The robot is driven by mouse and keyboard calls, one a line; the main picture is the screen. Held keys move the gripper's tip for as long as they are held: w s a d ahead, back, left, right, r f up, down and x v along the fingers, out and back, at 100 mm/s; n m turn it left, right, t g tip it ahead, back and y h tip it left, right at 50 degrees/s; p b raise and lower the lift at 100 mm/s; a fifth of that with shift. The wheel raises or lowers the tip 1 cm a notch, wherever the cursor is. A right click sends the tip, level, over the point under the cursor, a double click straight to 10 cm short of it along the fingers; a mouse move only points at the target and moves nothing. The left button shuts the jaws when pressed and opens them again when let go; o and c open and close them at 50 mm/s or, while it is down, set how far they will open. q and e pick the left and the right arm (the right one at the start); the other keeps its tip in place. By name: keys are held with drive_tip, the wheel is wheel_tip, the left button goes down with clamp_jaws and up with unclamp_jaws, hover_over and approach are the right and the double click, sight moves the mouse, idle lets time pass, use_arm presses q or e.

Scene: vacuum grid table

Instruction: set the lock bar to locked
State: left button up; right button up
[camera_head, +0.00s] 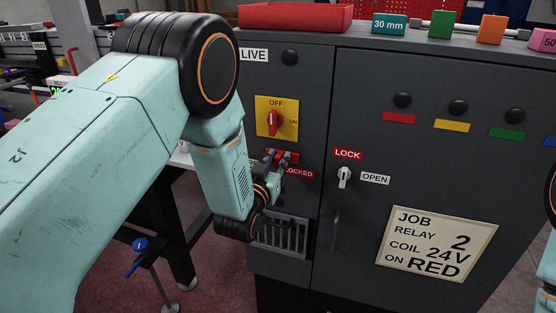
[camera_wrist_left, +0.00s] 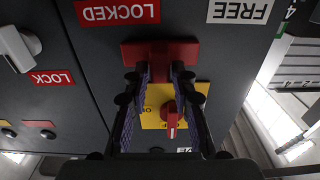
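The red lock bar (camera_head: 290,157) sits on the front of the dark grey cabinet (camera_head: 325,70), below the yellow OFF/ON switch plate. My left gripper (camera_head: 273,165) is at the bar. Its two fingers (camera_wrist_left: 160,72) stand apart, on either side of a darker red middle part of the bar. Whether they touch it I cannot tell. My right gripper is out of view.
The yellow plate (camera_head: 290,105) with its red rotary knob (camera_head: 274,122) is just above the bar. A silver LOCK/OPEN handle (camera_head: 344,177) is to the right. A red tray (camera_head: 295,16) and coloured blocks stand on top.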

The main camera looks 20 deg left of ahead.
use_arm(q)
drive_tip(key=shift+o, duration=1.3)
drive_tip(key=shift+a, duration=0.1)
drive_tip(key=shift+s, duration=0.55)
drive_tip(key=s, duration=1.1)
drive_tip(key=shift+a, duration=0.2)
drive_tip(key=shift+f, duration=0.1)
drive_tip(key=s+a+f+g, duration=0.1)
drive_tip(key=s+f+g, duration=0.45)
drive_tip(key=f, duration=0.35)
drive_tip(key=s+a+f+g, duration=0.1)
drive_tip(key=s+f+g, duration=0.5)
drive_tip(key=f, duration=0.4)
drive_tip(key=s+f+g, duration=0.3)
drive_tip(key=s+f, duration=0.1)
drive_tip(key=s, duration=0.7)
drive_tip(key=s+a+f+g+b, duration=0.1)
drive_tip(key=s+f+g, duration=0.2)
drive_tip(key=s, duration=0.9)
drive_tip(key=shift+s+f+n, duration=0.2)
drive_tip(key=shift+f+n, duration=0.2)
drive_tip(key=shift+f, duration=0.15)
